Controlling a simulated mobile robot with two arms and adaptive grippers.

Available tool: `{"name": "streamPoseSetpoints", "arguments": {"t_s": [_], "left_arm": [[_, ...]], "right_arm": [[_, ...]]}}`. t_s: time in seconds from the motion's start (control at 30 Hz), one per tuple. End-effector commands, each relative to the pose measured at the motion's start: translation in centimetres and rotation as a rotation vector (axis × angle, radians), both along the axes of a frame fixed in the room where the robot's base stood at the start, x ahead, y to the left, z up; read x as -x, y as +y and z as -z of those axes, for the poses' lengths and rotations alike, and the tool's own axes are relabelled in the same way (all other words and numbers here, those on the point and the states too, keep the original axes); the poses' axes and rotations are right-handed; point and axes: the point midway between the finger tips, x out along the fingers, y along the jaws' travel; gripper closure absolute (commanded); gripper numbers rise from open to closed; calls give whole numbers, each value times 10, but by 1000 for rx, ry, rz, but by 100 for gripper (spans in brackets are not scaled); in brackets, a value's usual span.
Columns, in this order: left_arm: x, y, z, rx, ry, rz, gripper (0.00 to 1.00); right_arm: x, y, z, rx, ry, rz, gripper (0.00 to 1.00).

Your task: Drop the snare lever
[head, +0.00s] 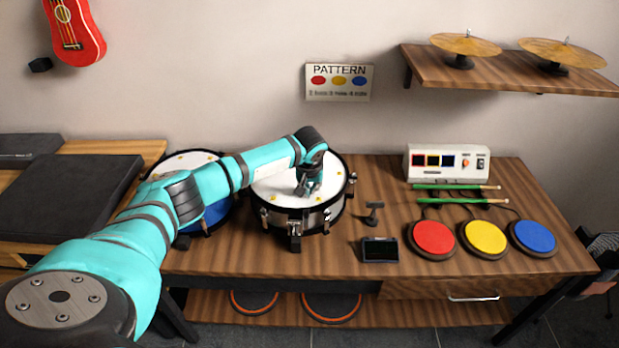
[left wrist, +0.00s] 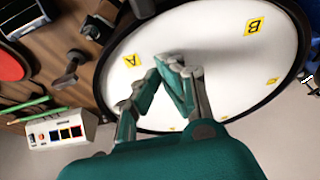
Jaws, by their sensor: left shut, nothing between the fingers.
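The snare drum (head: 271,188) stands on the wooden table, with a white head, a black rim and a metal shell. A dark fitting (head: 295,240) on the front of its shell looks like the snare lever; its exact position is too small to tell. My left gripper (head: 306,189) is over the drum head, shut and empty, pointing down. In the left wrist view, its fingers (left wrist: 172,66) come together over the white head (left wrist: 200,35), which carries yellow marks such as A and B. The lever cannot be made out clearly there. My right gripper is in neither view.
A blue drum (head: 215,213) stands left of the snare drum under my arm. To the right are a small black stand (head: 373,213), a dark-screened box (head: 380,250), green sticks (head: 455,201), coloured pads (head: 434,237) and a white control box (head: 447,163). A cymbal shelf (head: 510,75) hangs above.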

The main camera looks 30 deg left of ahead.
Motion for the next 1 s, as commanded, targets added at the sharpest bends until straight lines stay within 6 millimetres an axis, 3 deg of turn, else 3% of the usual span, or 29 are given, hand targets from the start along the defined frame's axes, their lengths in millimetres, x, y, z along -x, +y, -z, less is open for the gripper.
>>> {"name": "streamPoseSetpoints", "arguments": {"t_s": [0.3, 1.0], "left_arm": [[25, -14, -3, -1, 1, 2, 100], [31, -18, -4, 0, 1, 0, 100]], "right_arm": [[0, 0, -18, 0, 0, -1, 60], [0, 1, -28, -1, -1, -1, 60]]}}
